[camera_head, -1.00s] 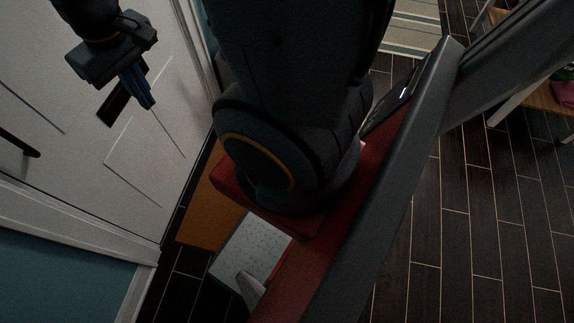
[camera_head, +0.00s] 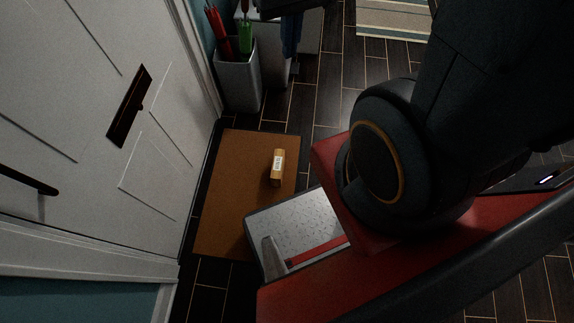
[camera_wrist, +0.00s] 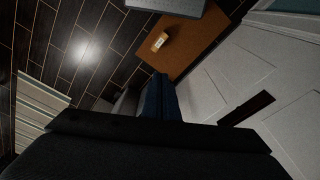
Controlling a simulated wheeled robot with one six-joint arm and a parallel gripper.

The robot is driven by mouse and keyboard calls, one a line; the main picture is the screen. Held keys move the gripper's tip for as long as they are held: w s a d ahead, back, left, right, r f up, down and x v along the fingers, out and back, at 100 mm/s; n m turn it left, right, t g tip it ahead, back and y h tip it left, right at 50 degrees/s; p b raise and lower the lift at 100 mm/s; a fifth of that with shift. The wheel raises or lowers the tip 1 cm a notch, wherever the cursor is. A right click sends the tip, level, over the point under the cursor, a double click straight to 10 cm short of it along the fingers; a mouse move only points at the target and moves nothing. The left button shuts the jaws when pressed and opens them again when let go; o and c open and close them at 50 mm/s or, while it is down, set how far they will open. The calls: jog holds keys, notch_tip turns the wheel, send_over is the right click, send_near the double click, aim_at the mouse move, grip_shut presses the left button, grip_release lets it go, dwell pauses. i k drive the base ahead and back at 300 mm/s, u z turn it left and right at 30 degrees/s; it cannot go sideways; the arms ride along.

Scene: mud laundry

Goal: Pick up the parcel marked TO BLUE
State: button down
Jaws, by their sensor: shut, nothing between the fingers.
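A small tan parcel (camera_head: 276,180) with a white label lies on the brown doormat (camera_head: 225,205) in front of the white door. The label's print is too small to read. The parcel also shows in the wrist view (camera_wrist: 155,46), near the top, on the mat. My gripper (camera_head: 291,48) is at the top of the head view, partly cut off, with blue fingers shut and empty. It is well apart from the parcel. In the wrist view the blue fingers (camera_wrist: 160,92) point toward the mat.
A white door (camera_head: 100,130) stands at the left. A pale stand (camera_head: 238,78) with red and green umbrellas is beyond the mat. A striped rug (camera_head: 395,18) lies at the far top.

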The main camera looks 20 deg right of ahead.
aim_at(277, 167)
jog(key=u, duration=2.9)
jog(key=k, duration=1.6)
jog(key=z, duration=2.05)
